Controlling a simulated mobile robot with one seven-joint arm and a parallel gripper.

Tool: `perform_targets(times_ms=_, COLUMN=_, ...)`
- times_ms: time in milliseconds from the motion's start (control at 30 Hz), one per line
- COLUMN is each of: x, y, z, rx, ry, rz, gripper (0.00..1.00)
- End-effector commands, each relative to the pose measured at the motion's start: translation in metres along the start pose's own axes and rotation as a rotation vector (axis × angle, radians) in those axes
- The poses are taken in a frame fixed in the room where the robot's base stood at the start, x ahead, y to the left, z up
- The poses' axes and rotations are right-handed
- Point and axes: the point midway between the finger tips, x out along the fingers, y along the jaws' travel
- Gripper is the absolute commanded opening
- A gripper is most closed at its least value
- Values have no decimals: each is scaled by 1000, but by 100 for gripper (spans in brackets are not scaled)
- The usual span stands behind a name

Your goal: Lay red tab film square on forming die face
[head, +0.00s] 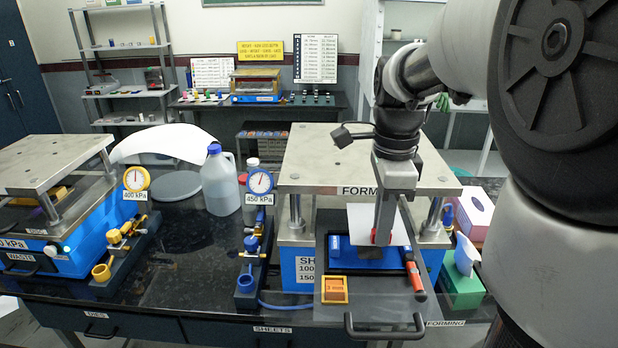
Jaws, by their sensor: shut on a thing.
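The film is a thin white sheet (361,220) with red (374,236) showing at its lower edge, in front of the forming press. My gripper (382,240) points down and is shut on it. A blue die block (341,255) lies on the dark sliding plate just below the sheet. A small brown-grey face (369,253) shows in the block's middle, partly hidden. I cannot tell whether the sheet touches the block.
The press (330,150) rises close behind my gripper. A green tissue box (461,284) stands right. A regulator (250,250) and a bottle (220,185) stand left.

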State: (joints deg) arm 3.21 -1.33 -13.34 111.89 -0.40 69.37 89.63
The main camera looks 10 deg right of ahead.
Motion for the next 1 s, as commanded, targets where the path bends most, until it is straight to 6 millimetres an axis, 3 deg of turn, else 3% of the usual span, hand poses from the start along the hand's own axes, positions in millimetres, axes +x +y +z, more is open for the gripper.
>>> perform_targets(times_ms=700, x=72, y=0, z=0, rx=0, ry=0, rz=2, gripper=0)
perform_targets(times_ms=1000, x=85, y=0, z=0, rx=0, ry=0, rz=0, gripper=0)
